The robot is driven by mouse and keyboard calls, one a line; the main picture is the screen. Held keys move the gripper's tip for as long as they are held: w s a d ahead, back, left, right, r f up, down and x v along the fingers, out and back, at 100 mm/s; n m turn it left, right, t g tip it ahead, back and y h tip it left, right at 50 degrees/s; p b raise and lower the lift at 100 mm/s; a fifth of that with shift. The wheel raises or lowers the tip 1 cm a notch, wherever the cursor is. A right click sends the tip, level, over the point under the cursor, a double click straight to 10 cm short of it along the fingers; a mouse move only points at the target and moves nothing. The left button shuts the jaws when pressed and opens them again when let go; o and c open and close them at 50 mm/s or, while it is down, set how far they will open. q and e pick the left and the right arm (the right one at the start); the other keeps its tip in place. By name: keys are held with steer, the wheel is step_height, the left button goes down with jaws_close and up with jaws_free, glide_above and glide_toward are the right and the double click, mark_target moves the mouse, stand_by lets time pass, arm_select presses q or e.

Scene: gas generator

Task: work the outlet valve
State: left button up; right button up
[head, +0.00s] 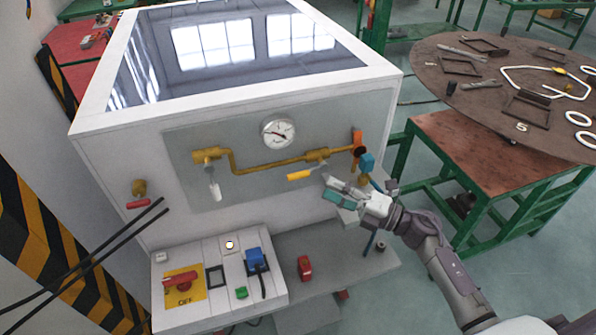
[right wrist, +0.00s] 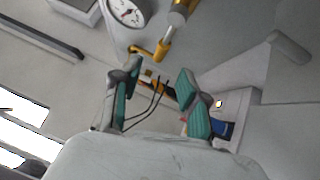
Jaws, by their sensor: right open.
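A brass pipe (head: 262,167) with valves runs across the grey panel (head: 185,150) of the white machine. The left valve has a white lever (head: 214,191) hanging down. Which one is the outlet valve is not marked. My right gripper (head: 338,192) is just right of and below the yellow handle, apart from it. In the right wrist view its teal-padded fingers (right wrist: 160,98) are spread with nothing between them; the yellow handle (right wrist: 147,52) is beyond the fingertips. My left gripper is out of view.
A pressure gauge (head: 279,133) sits above the pipe. A blue fitting (head: 367,162) is right beside my gripper. Below stands a control box (head: 215,310) with a red switch (head: 181,281). A round table (head: 430,75) with loose parts is at right.

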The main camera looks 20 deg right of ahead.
mark_target(303, 177)
steer(key=p+x, duration=0.1)
steer(key=x, duration=0.6)
steer(key=shift+w+a+p, duration=0.25)
steer(key=shift+p, duration=0.05)
steer(key=shift+x, duration=0.9)
steer(key=shift+f, duration=0.1)
jaws_close()
